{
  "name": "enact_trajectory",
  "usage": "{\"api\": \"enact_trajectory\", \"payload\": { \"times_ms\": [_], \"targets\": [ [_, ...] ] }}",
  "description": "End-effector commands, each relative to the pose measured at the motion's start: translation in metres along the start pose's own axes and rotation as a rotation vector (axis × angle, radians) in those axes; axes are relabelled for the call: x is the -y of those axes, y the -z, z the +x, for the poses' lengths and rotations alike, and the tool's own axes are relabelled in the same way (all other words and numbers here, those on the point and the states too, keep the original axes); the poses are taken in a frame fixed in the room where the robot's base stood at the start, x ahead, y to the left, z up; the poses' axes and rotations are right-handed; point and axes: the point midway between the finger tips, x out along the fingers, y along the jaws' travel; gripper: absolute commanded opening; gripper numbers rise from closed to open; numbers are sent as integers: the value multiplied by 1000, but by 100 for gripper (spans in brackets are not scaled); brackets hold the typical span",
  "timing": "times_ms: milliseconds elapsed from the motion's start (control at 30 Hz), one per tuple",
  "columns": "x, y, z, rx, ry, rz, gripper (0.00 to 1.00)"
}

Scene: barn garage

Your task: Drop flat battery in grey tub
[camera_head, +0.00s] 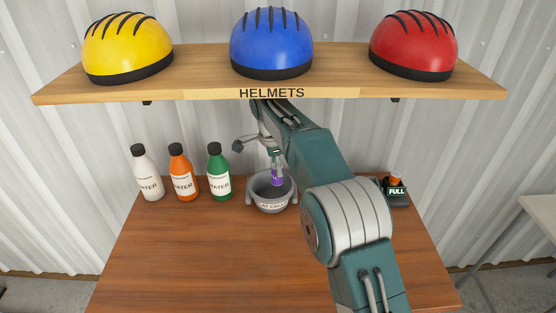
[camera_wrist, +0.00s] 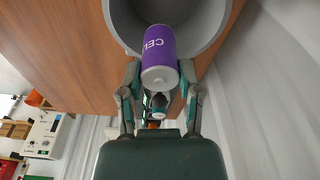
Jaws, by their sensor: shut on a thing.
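The flat battery is a purple cylinder (camera_wrist: 160,57) with white lettering and a pale end. It also shows in the head view (camera_head: 276,176), upright, at the mouth of the grey tub. My gripper (camera_wrist: 160,80) is shut on the battery. In the head view my gripper (camera_head: 275,162) is above the tub, partly hidden by my arm. The grey tub (camera_head: 271,206) stands on the table and has a label on its front, partly legible. Its rim shows in the wrist view (camera_wrist: 216,40) around the battery's far end.
Three bottles, white (camera_head: 147,172), orange (camera_head: 182,172) and green (camera_head: 218,171), stand left of the tub. A black device reading FULL (camera_head: 396,191) holds an orange item at right. A helmet shelf (camera_head: 200,85) overhangs the wooden table (camera_head: 200,245), whose front is clear.

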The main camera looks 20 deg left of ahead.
Motion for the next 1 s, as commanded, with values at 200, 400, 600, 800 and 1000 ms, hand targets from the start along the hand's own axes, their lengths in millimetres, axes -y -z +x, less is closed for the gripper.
{"api": "enact_trajectory", "payload": {
  "times_ms": [200,400,600,800,1000],
  "targets": [
    [0,-3,25,0,-1,-1,0],
    [0,-4,35,0,1,-1,0],
    [0,-4,35,0,1,-1,0],
    [0,-4,35,0,1,-1,85],
    [0,-4,35,0,0,-1,85]
  ]
}}
